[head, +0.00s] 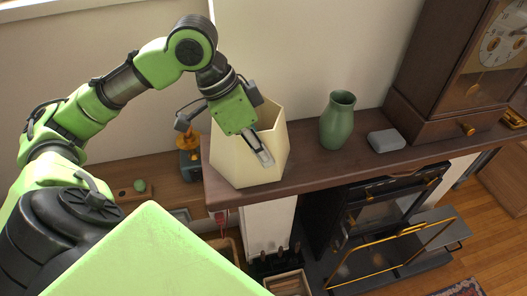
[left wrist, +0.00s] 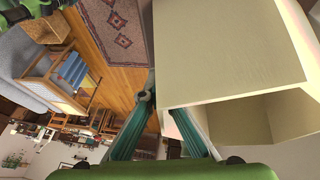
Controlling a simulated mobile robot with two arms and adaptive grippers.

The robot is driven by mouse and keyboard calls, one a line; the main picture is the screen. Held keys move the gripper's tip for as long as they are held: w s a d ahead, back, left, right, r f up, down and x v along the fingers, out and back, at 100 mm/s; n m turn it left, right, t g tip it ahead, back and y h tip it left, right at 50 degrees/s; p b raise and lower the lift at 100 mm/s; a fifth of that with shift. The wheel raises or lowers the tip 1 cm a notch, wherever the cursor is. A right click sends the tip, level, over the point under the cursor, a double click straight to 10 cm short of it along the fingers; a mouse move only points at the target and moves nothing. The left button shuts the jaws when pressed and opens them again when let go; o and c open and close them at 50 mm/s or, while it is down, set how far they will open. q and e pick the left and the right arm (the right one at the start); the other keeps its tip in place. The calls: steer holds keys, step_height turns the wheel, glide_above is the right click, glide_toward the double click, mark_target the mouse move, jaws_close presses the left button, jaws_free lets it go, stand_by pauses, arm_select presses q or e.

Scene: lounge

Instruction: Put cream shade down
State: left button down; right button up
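The cream shade (head: 226,155) is a faceted, open-topped piece at the left end of the dark wooden mantel shelf (head: 310,178). It appears upright, with its base over the shelf; I cannot tell whether it touches the wood. My left gripper (head: 263,157) reaches down over its near right side, with finger parts showing against the outer wall. In the left wrist view the shade (left wrist: 225,50) fills the right side, and its hollow inside shows. The fingers (left wrist: 158,102) converge at its wall edge, one tip hidden behind the wall, and look closed on it. My right gripper is out of view.
A green vase (head: 338,122), a grey box (head: 386,141) and a wooden clock (head: 470,70) stand along the shelf to the right. A drill-like tool (head: 189,150) stands on a lower surface at left. A black stove (head: 370,210) sits below. Bare shelf lies between shade and vase.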

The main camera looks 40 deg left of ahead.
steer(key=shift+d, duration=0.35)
arm_select(q)
steer(key=shift+w+f, duration=0.1)
steer(key=shift+f, duration=0.1)
steer(key=c, duration=2.3)
jaws_free()
steer(key=shift+r, duration=0.1)
steer(key=shift+r, duration=0.2)
steer(key=v, duration=1.1)
steer(key=shift+a+r, duration=0.1)
steer(key=shift+r, duration=0.3)
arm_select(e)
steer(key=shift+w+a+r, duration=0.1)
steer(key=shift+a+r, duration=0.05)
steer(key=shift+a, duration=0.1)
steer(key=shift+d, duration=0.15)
